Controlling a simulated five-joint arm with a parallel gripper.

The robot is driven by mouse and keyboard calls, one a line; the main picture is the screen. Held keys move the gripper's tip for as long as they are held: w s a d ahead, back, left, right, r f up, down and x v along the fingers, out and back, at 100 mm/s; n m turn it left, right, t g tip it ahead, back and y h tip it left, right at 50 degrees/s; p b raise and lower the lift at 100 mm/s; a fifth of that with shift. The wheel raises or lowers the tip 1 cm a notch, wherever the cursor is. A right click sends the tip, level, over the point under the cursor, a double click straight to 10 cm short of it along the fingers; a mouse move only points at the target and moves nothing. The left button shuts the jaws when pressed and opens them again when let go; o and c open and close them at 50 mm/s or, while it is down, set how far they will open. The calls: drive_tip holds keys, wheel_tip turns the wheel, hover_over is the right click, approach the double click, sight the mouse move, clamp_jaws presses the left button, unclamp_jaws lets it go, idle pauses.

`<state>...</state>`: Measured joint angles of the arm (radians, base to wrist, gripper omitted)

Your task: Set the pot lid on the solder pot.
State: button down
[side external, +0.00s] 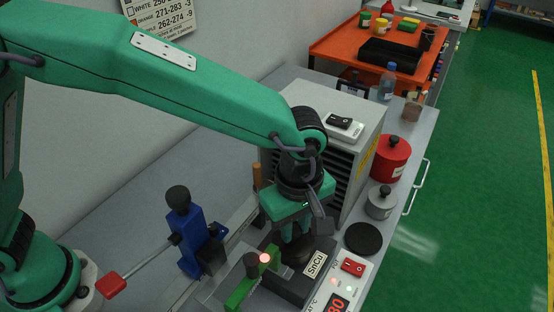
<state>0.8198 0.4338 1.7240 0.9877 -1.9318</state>
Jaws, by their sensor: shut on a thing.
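My gripper (303,232) points down over the solder pot (293,287), a dark block with an "SnCu" label at the front of the bench. It is shut on the pot lid (298,254), a dark round piece mostly hidden by the fingers and in shadow. The lid is over the pot; I cannot tell whether it touches the pot's rim. The pot's opening is hidden beneath the lid and gripper.
A control panel (352,266) with a red switch and display sits right of the pot. A black disc (363,239), grey canister (380,204) and red canister (391,160) stand beyond. A blue lever fixture (187,233) and green piece (241,293) are left.

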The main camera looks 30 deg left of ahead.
drive_tip(key=shift+f, duration=0.1)
drive_tip(key=c, duration=0.6)
unclamp_jaws()
drive_tip(key=shift+r, duration=3.5)
drive_tip(key=shift+a, duration=0.1)
